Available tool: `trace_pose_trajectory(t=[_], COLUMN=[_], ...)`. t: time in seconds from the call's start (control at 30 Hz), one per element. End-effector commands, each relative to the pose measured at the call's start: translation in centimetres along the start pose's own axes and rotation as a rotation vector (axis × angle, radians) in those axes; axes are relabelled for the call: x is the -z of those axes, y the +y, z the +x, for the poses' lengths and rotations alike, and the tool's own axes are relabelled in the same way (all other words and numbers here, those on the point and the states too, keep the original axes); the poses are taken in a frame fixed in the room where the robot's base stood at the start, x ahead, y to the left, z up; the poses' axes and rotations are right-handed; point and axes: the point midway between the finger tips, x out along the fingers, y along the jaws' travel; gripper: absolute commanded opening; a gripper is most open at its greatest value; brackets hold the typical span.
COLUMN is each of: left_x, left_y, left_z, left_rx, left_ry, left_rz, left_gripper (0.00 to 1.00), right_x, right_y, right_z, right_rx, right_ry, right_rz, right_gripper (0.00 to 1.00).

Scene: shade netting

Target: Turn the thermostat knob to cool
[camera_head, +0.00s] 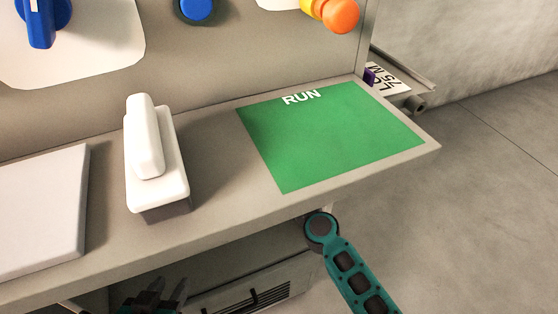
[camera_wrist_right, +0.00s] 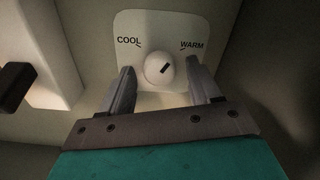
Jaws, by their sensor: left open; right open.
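The thermostat knob (camera_wrist_right: 158,69) is a round white knob on a pale plate (camera_wrist_right: 190,22) in the right wrist view. The plate reads COOL at the left and WARM at the right. The knob's dark mark points up and right, toward WARM. My right gripper (camera_wrist_right: 160,84) is open, with one finger at each side of the knob; I cannot tell whether either touches it. The thermostat does not show in the head view. My left gripper (camera_head: 152,297) is open and empty at the bottom of the head view, below the shelf's front edge.
A grey shelf (camera_head: 215,190) carries a green RUN mat (camera_head: 330,140), a white block with a raised handle (camera_head: 165,180) and a pale flat box (camera_head: 40,205). A blue handle (camera_head: 41,22), a blue button (camera_head: 197,8) and an orange knob (camera_head: 340,15) are on the panel behind.

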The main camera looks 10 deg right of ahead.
Motion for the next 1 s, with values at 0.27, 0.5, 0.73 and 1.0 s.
trace_pose_trajectory(t=[0.27, 0.5, 0.73, 1.0], left_x=[-0.1, -0.13, -0.11, 0.06], left_y=[-0.19, -0.25, -0.24, -0.22], left_z=[-0.03, -0.04, -0.03, -0.06], left_rx=[0.001, 0.001, 0.001, 0.001], left_ry=[-0.002, -0.003, -0.003, -0.001], left_rz=[0.009, 0.012, 0.011, 0.011], left_gripper=[0.43, 0.43, 0.43, 0.43], right_x=[-0.01, -0.01, 0.0, -0.01], right_y=[-0.01, -0.01, -0.01, -0.02], right_z=[-0.03, -0.05, -0.05, -0.06], right_rx=[0.0, 0.0, 0.0, -0.001], right_ry=[0.0, 0.0, 0.0, 0.0], right_rz=[0.0, 0.0, -0.001, -0.048], right_gripper=[0.46, 0.23, 0.07, 0.07])
